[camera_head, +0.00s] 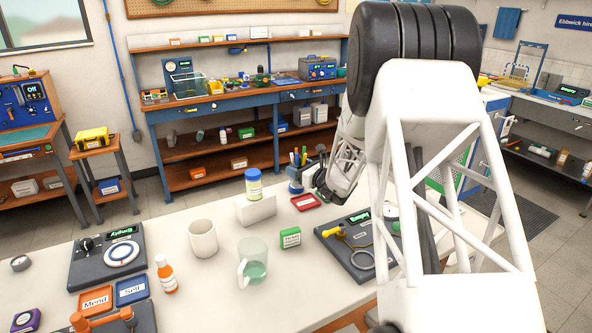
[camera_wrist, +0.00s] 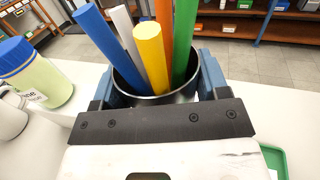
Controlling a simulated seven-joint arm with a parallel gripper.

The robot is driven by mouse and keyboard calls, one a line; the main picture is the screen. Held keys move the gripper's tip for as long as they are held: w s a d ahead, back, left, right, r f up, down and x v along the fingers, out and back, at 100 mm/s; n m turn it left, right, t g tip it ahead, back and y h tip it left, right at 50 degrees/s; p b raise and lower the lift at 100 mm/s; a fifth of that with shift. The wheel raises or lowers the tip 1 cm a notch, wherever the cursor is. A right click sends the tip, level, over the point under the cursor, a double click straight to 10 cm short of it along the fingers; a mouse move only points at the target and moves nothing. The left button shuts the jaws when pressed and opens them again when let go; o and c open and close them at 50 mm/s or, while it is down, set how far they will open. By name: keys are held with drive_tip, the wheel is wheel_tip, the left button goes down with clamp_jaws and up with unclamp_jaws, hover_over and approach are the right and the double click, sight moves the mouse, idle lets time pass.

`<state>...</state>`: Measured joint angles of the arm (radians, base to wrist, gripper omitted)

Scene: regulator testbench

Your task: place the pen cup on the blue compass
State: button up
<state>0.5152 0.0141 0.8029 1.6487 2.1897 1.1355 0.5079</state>
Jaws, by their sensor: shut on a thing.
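The pen cup (camera_wrist: 187,97) is a dark metallic cup holding several coloured pens, blue, white, yellow, orange and green. My gripper (camera_wrist: 165,82) has its blue fingers on both sides of the cup and is shut on it. In the head view my gripper (camera_head: 297,176) is by the far edge of the white table, with the pens (camera_head: 298,157) sticking up. My arm hides part of the table on the right. I cannot tell whether the cup touches the table. I cannot pick out a blue compass in either view.

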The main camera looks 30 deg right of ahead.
drive_tip(key=shift+w+d+f, duration=0.1)
drive_tip(key=shift+w+d, duration=0.3)
drive_tip(key=shift+w, duration=0.65)
drive_tip(key=shift+w+d+f, duration=0.1)
drive_tip(key=shift+w+d, duration=0.25)
drive_tip(key=shift+w, duration=0.7)
drive_tip(key=shift+w+d+f, duration=0.1)
drive_tip(key=shift+w+d, duration=0.3)
drive_tip(key=shift+w, duration=0.65)
drive_tip(key=shift+f, duration=0.15)
drive_tip(key=shift+f, duration=1.6)
drive_tip(key=shift+f, duration=0.15)
drive_tip(key=o, duration=1)
drive_tip(key=shift+s, duration=0.2)
drive_tip(key=v, duration=1.1)
drive_tip(key=shift+s+d, duration=0.15)
drive_tip(key=shift+s, duration=0.1)
